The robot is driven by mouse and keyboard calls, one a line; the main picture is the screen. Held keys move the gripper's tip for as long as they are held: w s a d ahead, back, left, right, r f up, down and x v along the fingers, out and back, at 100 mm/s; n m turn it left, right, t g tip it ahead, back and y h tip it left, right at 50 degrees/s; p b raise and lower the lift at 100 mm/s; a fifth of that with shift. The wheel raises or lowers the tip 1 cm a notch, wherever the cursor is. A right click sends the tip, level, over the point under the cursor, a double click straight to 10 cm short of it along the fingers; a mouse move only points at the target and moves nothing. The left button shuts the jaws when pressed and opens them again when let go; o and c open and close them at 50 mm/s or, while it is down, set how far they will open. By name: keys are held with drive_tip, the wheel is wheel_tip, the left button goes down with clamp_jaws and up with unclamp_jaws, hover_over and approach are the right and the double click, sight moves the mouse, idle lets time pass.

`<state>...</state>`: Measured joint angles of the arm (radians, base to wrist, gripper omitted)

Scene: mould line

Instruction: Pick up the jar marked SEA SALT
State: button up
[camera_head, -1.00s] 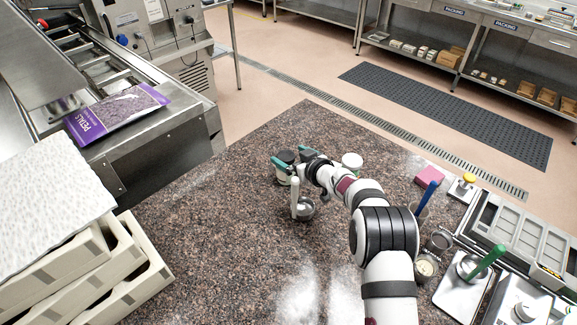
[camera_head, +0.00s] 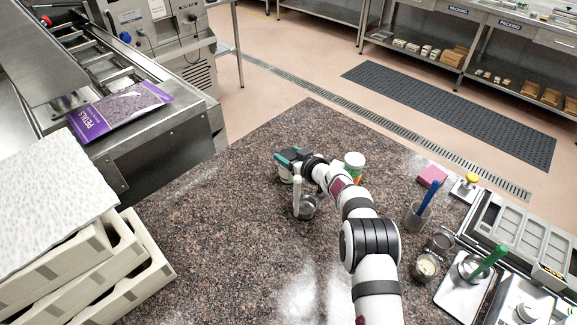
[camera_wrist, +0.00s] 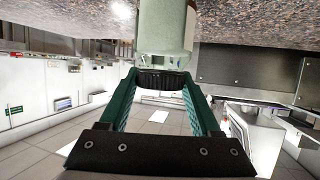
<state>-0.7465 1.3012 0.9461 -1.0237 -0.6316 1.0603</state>
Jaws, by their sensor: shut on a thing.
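A pale jar with a black lid (camera_wrist: 162,40) is at my gripper. It also shows in the head view (camera_head: 285,178), mostly hidden under my gripper (camera_head: 291,157). In the wrist view, my gripper's teal fingers (camera_wrist: 162,84) are shut on the jar at its black lid, one finger on each side. The wrist picture has the counter at its top, so the lid points away from the counter. I cannot read any marking on this jar. I cannot tell whether its base touches the counter. A second jar (camera_head: 354,161) with a white lid stands behind my arm, partly hidden.
A small metal cup (camera_head: 307,208) with a white upright rod stands close in front of my gripper. The left counter (camera_head: 215,235) is clear.

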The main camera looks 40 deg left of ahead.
clamp_jaws()
drive_tip(key=shift+r, duration=0.1)
